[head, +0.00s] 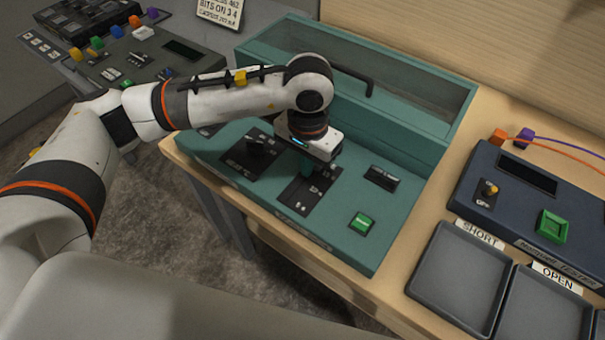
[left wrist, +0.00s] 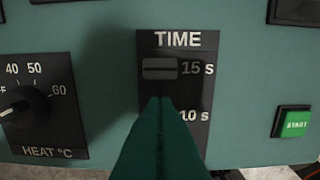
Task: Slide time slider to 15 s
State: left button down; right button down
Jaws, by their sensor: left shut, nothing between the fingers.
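The TIME panel (left wrist: 206,52) is a black strip on the teal console (head: 345,225), marked 15 s near its top and 10 s below. The grey slider knob (left wrist: 160,68) sits level with the 15 s mark. My left gripper (left wrist: 161,103) has its teal fingers shut with nothing between them. Its tips are just below the knob in the left wrist view; I cannot tell whether they touch it. The fingers hide the lower part of the slot. In the head view the left gripper (head: 305,168) is over the TIME panel (head: 300,200), and the knob is hidden. My right gripper is not in view.
The HEAT dial (left wrist: 22,105) is left of the panel, and a green START button (left wrist: 294,123) is right of it. A small dark display (head: 384,177) is on the console. A blue tester (head: 500,215) and grey trays (head: 455,280) are at right.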

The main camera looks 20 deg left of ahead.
pick_arm(q)
notch_tip(320, 180, up, 7)
jog(key=p, duration=0.1)
jog(key=shift+p, duration=0.35)
dwell(0.5)
